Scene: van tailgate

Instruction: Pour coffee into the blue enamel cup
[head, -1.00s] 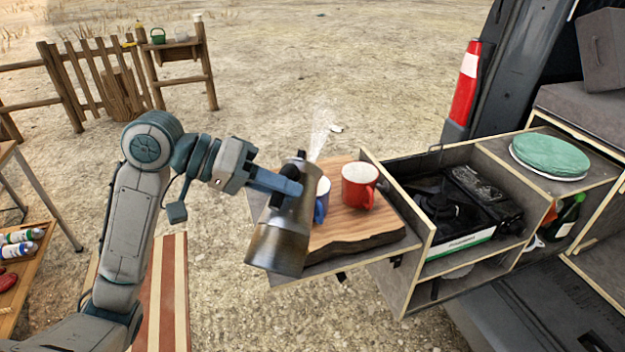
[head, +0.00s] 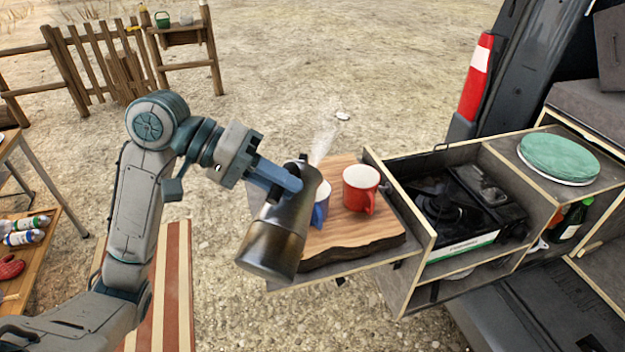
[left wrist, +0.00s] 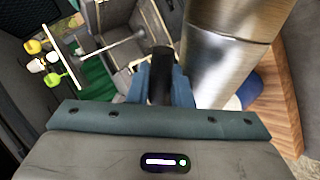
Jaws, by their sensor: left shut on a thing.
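My left gripper (head: 276,178) is shut on the dark handle (left wrist: 160,62) of a metal coffee pot (head: 279,232). The pot is tilted, its base toward the lower left and its top toward the cups; it also shows in the left wrist view (left wrist: 226,48). Pale steam rises by its top. The blue enamel cup (head: 320,207) stands on the wooden board (head: 362,235), partly hidden behind the pot's top. A bit of blue shows beside the pot in the left wrist view (left wrist: 249,90). The spout and any coffee stream are hidden. My right gripper is not in view.
A red cup (head: 361,188) stands on the board close right of the blue one. A gas stove (head: 455,205) sits in the drawer unit to the right. Open ground lies behind the board.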

